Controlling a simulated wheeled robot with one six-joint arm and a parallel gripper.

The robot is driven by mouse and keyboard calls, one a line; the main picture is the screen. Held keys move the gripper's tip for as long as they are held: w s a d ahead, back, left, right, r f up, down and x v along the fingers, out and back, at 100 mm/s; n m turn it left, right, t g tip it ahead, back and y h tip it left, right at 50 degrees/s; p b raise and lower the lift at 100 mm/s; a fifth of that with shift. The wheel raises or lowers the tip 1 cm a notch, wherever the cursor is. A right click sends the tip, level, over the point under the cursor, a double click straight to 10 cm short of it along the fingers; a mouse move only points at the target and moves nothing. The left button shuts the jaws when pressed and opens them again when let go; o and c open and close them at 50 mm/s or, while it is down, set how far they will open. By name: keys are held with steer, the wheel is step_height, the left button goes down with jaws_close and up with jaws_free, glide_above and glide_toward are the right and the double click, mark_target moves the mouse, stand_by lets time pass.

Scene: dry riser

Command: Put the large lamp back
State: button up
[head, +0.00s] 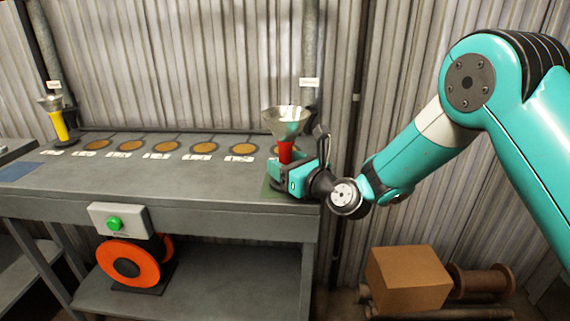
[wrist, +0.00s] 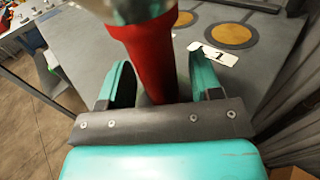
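The large lamp, a red body (head: 285,152) with a wide silvery flared head (head: 286,120), is upright near the right end of the grey bench. In the wrist view its red body (wrist: 150,55) rises between my fingers, with the head cut off at the top. My gripper (head: 290,176) is around the lower body from the right. In the wrist view my gripper (wrist: 160,82) has its teal fingers apart, with a narrow gap beside the red body. The lamp's foot is mostly hidden.
A row of round brown spots (head: 204,148) with white labels (head: 193,157) runs along the bench (head: 160,190). A yellow lamp (head: 60,125) stands at the far left. A green button box (head: 118,221) is on the front edge. Corrugated wall and a pipe are close behind.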

steer(key=shift+r, duration=0.15)
steer(key=b+v, duration=0.5)
steer(key=v, duration=0.6)
steer(key=s+a+r+n+g+y, duration=0.1)
steer(key=s+n+g, duration=0.3)
steer(key=s+n, duration=0.3)
steer(key=s+a+r+n+g, duration=0.2)
steer(key=s+n+g, duration=0.25)
steer(key=n, duration=0.55)
steer(key=s+d+f+n+g+h, duration=0.2)
steer(key=s+d+n+g+h, duration=0.2)
steer(key=s+d+n+h, duration=0.5)
steer(key=s+d+n, duration=0.3)
steer(key=s+n, duration=0.4)
steer(key=n, duration=0.1)
steer(key=shift+s+d+f+n+g, duration=0.2)
steer(key=shift+d+n+g, duration=0.1)
steer(key=shift+g, duration=0.05)
steer(key=shift+a, duration=0.1)
